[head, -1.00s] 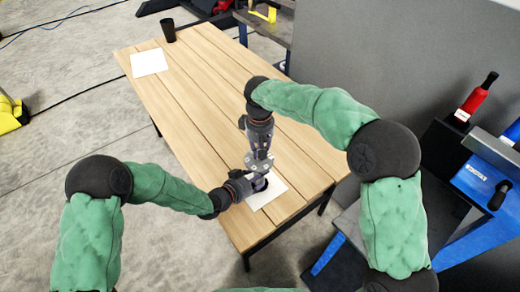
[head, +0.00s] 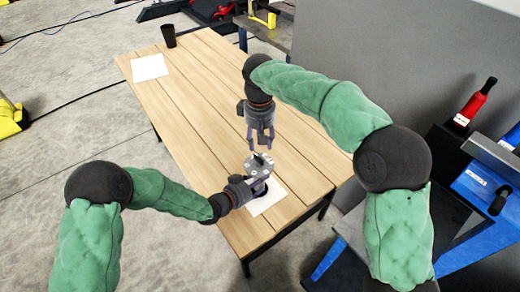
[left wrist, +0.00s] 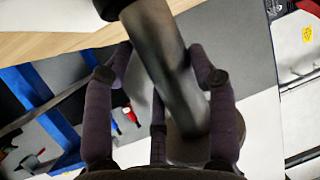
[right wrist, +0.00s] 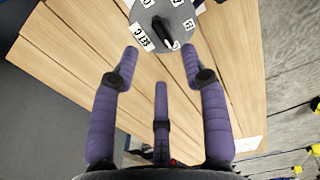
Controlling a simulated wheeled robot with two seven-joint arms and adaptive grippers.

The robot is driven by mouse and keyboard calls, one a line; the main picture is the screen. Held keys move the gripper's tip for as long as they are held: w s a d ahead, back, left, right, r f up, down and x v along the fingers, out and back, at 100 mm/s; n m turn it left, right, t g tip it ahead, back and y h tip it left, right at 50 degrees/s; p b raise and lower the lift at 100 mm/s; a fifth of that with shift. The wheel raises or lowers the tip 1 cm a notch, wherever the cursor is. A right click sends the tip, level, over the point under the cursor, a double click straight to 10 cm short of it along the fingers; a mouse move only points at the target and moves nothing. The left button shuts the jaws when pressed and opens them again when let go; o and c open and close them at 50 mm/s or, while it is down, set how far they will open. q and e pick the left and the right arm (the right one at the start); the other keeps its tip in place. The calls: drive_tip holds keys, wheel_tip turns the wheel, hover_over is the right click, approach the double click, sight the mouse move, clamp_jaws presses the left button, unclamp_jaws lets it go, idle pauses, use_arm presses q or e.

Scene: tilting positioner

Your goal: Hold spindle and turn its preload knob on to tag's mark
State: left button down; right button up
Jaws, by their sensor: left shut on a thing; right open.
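The spindle (head: 260,166) stands roughly upright near the table's front corner, with a round grey dial on top. Its dark grey body (left wrist: 172,65) runs between the fingers of my left gripper (left wrist: 165,75), which is shut around it. In the head view, my left gripper (head: 250,184) reaches it from the left. The black preload knob (right wrist: 163,32) sits on the dial (right wrist: 180,15) among white letter labels. A white tag (right wrist: 148,39) at the dial's edge appears to read "SET C". My right gripper (right wrist: 160,60) is open and empty, above and apart from the knob.
A white sheet (head: 270,199) lies under the spindle on the wooden table (head: 200,105). Another sheet (head: 150,67) and a black cup (head: 168,36) are at the far end. The middle of the table is clear. A grey wall panel (head: 390,65) stands at the right.

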use_arm(q)
drive_tip(key=shift+s+f, duration=0.1)
use_arm(e)
wheel_tip(320, 180, up, 5)
drive_tip(key=shift+f, duration=0.15)
